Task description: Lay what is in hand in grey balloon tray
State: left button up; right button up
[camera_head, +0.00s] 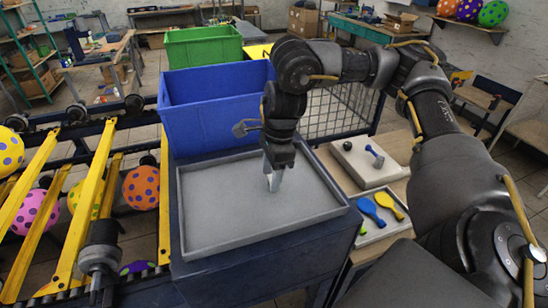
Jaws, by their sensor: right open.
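The grey balloon tray (225,215) lies flat on a dark blue stand in the middle of the view, and its visible floor looks bare. My right gripper (273,182) points straight down over the tray, a little right of its middle. Its fingers are open, with the tips at or close to the tray floor; I cannot tell whether they touch it. I see no balloon between the fingers, though the view there is small.
A blue bin (215,110) stands right behind the tray, with a green bin (203,47) beyond. At right, a small tray holds blue (371,212) and yellow (389,205) flat balloons. A pale board (352,162) holds a blue-headed piece. Yellow rails (92,200) with patterned balloons are at left.

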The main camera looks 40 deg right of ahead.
notch_tip(320, 180, up, 12)
jog(key=d, duration=0.1)
jog(key=shift+s+d+f, duration=0.15)
jog(key=shift+s+d, duration=0.15)
jog(key=shift+d, duration=0.05)
dwell(0.4)
